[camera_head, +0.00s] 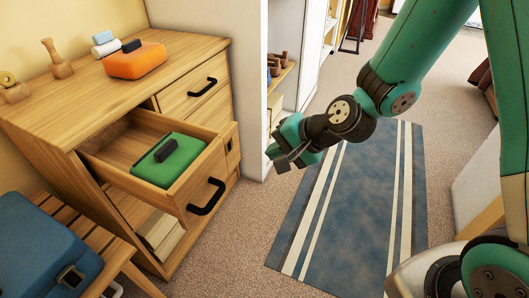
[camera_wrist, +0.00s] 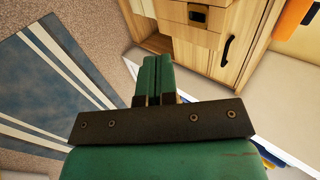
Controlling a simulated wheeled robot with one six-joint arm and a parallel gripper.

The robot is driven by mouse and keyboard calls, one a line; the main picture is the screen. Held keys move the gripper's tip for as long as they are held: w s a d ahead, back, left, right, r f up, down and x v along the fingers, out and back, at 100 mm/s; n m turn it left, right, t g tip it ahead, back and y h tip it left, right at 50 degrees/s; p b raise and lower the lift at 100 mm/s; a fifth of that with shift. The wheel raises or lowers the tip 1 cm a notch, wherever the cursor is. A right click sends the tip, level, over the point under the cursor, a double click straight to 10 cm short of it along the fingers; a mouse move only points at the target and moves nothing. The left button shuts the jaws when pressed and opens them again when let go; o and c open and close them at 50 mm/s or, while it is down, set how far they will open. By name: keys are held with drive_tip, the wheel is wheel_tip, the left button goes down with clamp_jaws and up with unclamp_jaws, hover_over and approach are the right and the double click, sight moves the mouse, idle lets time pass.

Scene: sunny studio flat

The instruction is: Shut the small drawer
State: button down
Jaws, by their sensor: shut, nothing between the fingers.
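The small drawer (camera_head: 198,185) of the wooden dresser stands pulled out in the head view. It has a black bar handle (camera_head: 206,197) on its front. A green case (camera_head: 168,159) with a dark handle lies inside it. My gripper (camera_head: 281,160) is shut and empty, to the right of the drawer front and apart from it, above the floor. In the wrist view my gripper (camera_wrist: 152,62) points toward the dresser front (camera_wrist: 196,50), with its two green fingers together.
An orange case (camera_head: 134,61) and small wooden items stand on the dresser top (camera_head: 75,92). A closed drawer (camera_head: 190,92) is beside the open one. A blue case (camera_head: 40,245) sits on a slatted bench at lower left. A blue striped rug (camera_head: 350,200) covers clear floor.

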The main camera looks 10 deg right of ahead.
sight(229, 159)
drive_tip(key=x, duration=0.3)
drive_tip(key=a+r+x, duration=0.1)
drive_tip(key=x, duration=0.6)
drive_tip(key=shift+w+a+r, duration=0.2)
drive_tip(key=shift+w, duration=0.25)
drive_tip(key=shift+w+a, duration=0.35)
drive_tip(key=shift+a, duration=0.05)
